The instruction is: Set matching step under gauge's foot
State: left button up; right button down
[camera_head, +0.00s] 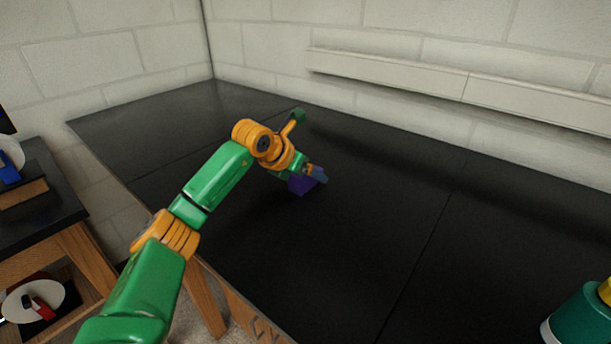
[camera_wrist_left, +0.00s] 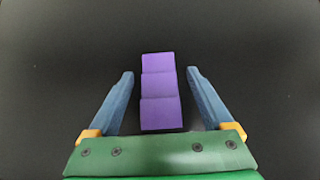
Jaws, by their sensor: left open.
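A purple stepped block (camera_wrist_left: 160,92) lies on the black tabletop. In the left wrist view it shows three tiers and sits between the two blue fingers of my left gripper (camera_wrist_left: 161,100). The fingers are open, with a gap on each side of the block. In the head view, the purple block (camera_head: 301,185) shows beside my left gripper (camera_head: 314,176) near the middle of the table, partly hidden by it. I cannot make out a gauge or its foot in either view. My right gripper is out of view.
The large black table (camera_head: 390,210) is mostly bare around the block. A pale wall ledge (camera_head: 400,78) runs along the back. At the left stands a wooden side table (camera_head: 60,215) with small items on top and on its lower shelf.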

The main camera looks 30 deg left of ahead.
pick_arm(q)
grip_shut()
